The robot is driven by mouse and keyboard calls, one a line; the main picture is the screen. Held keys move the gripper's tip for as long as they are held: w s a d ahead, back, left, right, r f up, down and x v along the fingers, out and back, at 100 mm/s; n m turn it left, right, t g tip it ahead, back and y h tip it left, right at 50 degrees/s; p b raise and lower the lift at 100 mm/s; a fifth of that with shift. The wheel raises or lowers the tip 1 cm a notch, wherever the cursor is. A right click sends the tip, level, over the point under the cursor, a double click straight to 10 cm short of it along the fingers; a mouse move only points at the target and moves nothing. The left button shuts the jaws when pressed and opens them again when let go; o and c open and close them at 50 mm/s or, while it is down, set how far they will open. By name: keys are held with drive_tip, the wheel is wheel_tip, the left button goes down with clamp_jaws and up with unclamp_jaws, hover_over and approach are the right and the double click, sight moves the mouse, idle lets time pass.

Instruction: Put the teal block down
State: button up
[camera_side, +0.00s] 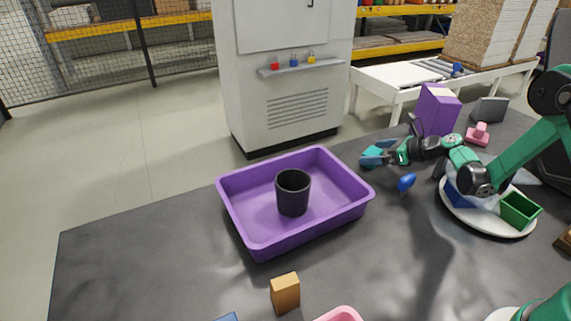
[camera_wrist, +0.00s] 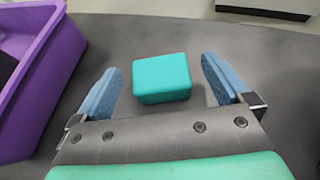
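The teal block (camera_wrist: 162,78) lies on the dark tabletop in the wrist view, ahead of my gripper's palm. My gripper (camera_wrist: 161,64) is open, with one blue finger on each side of the block. A gap of bare table shows between the block and each finger, so neither finger touches it. In the side view my gripper (camera_side: 378,154) is low over the table, right of the purple tray. There the block is too small and too close to the fingers to tell apart clearly.
The purple tray (camera_side: 250,228) holds a black cup (camera_side: 293,192); the tray also edges the wrist view's left side (camera_wrist: 40,90). A blue item (camera_side: 406,182) is near my gripper. A white plate (camera_side: 480,221) with a green box (camera_side: 519,209) stands right. An orange block (camera_side: 285,292) stands in front.

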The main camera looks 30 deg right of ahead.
drive_tip(key=shift+r, duration=0.15)
drive_tip(key=v, duration=1.1)
drive_tip(key=shift+s+d+r, duration=0.1)
drive_tip(key=shift+s+r, duration=0.05)
drive_tip(key=shift+s, duration=0.1)
drive_tip(key=s+a+r+n+g+h, duration=0.2)
drive_tip(key=a+n, duration=0.6)
drive_tip(key=n, duration=0.7)
drive_tip(key=s+a+r+n+g+h, duration=0.2)
drive_tip(key=s+a+r+n, duration=0.2)
drive_tip(key=n, duration=1.2)
drive_tip(key=s+a, duration=0.2)
drive_tip(key=a, duration=0.2)
drive_tip(key=shift+a+r+n+h, duration=0.3)
drive_tip(key=shift+a, duration=0.05)
